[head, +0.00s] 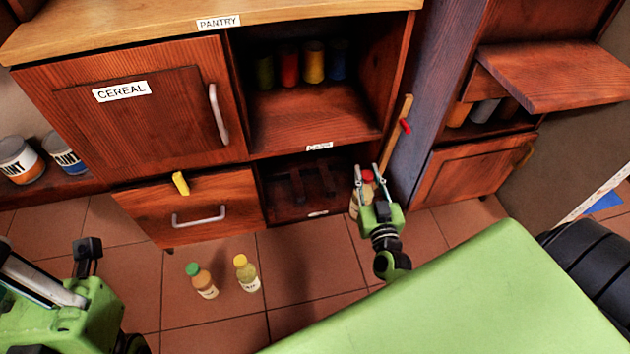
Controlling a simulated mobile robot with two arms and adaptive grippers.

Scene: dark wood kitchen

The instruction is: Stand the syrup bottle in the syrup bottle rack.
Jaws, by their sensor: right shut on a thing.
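My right gripper (371,180) is shut on a bottle with a red cap and a pale body (356,203), which I take to be the syrup bottle. It holds the bottle roughly upright in front of the right side of the low open compartment. The gripper hides part of the bottle. Dark bars inside that compartment (298,187) may be the syrup bottle rack; it is too dark to be sure. Part of my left gripper (88,247) shows at the lower left, away from the bottle; its fingers are unclear.
A green-capped bottle (205,284) and a yellow-capped bottle (247,275) stand on the tiled floor. Several coloured jars stand on the shelf above (310,125). A purple-grey panel (435,95) borders the compartment's right. The drawer (200,205) at left is shut.

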